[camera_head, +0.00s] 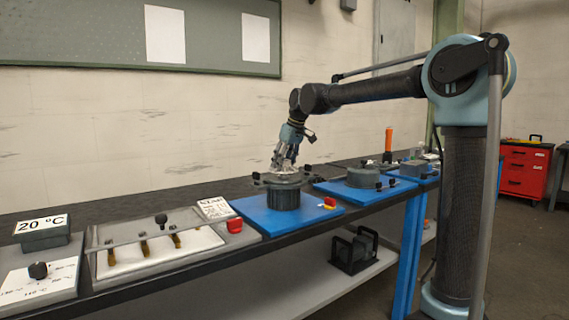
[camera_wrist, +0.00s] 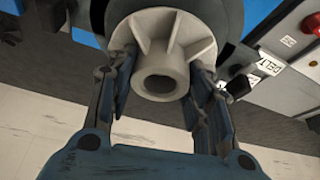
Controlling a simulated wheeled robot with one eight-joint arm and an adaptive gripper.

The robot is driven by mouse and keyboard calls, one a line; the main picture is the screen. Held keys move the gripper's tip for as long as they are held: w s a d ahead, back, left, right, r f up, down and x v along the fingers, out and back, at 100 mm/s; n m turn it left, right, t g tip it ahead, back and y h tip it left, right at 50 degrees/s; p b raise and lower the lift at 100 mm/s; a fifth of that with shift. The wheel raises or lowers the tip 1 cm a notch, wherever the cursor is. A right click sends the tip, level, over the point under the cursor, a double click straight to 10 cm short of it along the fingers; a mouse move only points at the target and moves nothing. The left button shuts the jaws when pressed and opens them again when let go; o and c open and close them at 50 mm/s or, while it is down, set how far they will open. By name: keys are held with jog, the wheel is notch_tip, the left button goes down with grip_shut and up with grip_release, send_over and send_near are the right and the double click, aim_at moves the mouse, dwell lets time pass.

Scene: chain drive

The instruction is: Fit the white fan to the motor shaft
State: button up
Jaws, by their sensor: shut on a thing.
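The white fan (camera_wrist: 178,28) shows in the wrist view as a pale ribbed part with a round hollow hub. My gripper (camera_wrist: 158,82) is shut on it, one finger on each side of the hub. A dark round body, which looks like the motor (camera_wrist: 232,22), lies behind the fan. In the head view my gripper (camera_head: 282,165) points down over the dark ribbed motor (camera_head: 284,198) on a blue mat. The fan is small and mostly hidden there. The motor shaft is hidden, and I cannot tell whether the fan is on it.
The blue mat (camera_head: 256,222) carries a small red and yellow item (camera_head: 328,203) right of the motor. A grey round part (camera_head: 363,178) lies on another mat to the right. A tray with brushes (camera_head: 150,247) and a red button (camera_head: 235,225) stand left.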

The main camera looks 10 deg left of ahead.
jog(key=shift+f, duration=0.9)
jog(key=o, duration=1.2)
jog(key=shift+o, duration=0.2)
jog(key=v, duration=1.2)
jog(key=shift+w+d+f, duration=0.1)
